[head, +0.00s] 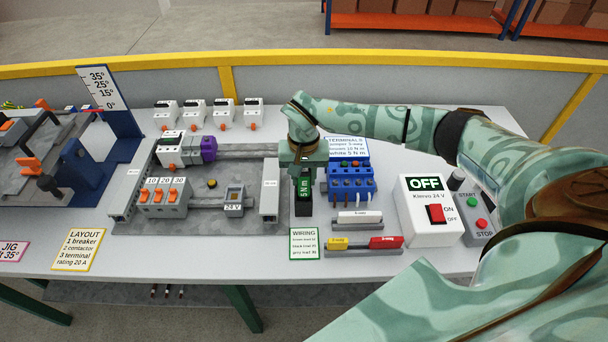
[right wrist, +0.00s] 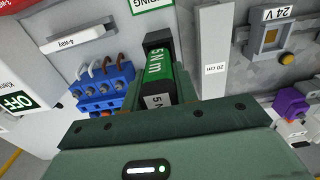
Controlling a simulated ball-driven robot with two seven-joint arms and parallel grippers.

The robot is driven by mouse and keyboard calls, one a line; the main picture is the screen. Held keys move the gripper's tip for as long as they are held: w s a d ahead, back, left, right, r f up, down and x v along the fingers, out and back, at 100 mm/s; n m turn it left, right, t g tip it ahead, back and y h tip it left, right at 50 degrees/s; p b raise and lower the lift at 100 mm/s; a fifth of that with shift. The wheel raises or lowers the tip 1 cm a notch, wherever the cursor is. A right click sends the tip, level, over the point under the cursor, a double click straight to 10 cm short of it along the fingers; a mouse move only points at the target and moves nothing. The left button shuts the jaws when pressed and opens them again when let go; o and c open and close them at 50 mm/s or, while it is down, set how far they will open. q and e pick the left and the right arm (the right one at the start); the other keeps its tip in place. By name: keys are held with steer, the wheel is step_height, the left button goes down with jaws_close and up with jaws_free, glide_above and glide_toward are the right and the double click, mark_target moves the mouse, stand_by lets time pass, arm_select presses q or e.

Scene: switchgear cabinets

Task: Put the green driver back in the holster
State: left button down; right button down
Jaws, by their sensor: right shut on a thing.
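The green driver (head: 304,187), marked 5 N m, stands under my right gripper (head: 304,166), which is shut on it. In the right wrist view the driver (right wrist: 160,72) shows its green label between my fingers. A black part (right wrist: 158,40), which looks like the holster, lies at the driver's far end and along its side. In the head view a black piece (head: 303,208) shows at the driver's lower end. I cannot tell how deep the driver sits in it. My left gripper is not in view.
A blue terminal block (head: 350,180) stands close right of the driver. A grey 20 cm duct (head: 270,192) stands close on its left. The WIRING card (head: 304,244) lies in front. The OFF power box (head: 430,212) is further right.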

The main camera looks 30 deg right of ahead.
steer(key=shift+f, duration=0.15)
steer(key=c, duration=1.1)
jaws_free()
steer(key=shift+r, duration=0.25)
step_height(320, 180, up, 12)
steer(key=shift+f, duration=0.1)
